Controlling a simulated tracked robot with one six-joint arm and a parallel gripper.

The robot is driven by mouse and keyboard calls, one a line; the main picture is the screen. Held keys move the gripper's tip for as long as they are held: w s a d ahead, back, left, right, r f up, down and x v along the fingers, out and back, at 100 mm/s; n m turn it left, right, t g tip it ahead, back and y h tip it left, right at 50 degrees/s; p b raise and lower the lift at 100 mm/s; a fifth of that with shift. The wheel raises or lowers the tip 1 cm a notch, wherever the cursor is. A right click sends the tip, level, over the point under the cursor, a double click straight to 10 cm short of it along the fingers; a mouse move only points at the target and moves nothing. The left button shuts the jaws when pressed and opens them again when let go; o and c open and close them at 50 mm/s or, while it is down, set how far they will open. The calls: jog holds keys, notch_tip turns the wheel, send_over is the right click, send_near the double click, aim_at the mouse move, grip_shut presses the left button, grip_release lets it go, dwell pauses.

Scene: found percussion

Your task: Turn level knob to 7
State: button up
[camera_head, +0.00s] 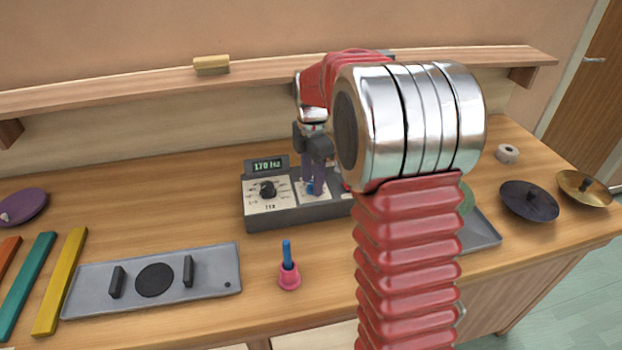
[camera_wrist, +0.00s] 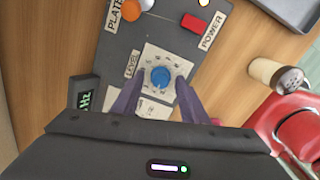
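The level knob is a small blue knob (camera_wrist: 160,77) on a white dial plate (camera_wrist: 164,62), beside a "LEVEL" label in the wrist view. The dial numbers and the knob's pointer are too small to read.
The box also has a black knob (camera_head: 268,189), a "170 Hz" display (camera_head: 266,166), an orange knob (camera_wrist: 122,8) and a red power switch (camera_wrist: 194,23). A pink holder (camera_head: 289,276) and a grey panel (camera_head: 216,263) stand in front. A shelf (camera_head: 130,92) runs behind.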

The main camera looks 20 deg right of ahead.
jog(key=shift+c, duration=0.2)
jog(key=c, duration=0.9)
jog(key=shift+a, duration=0.25)
grip_shut()
jog(key=shift+d, duration=0.2)
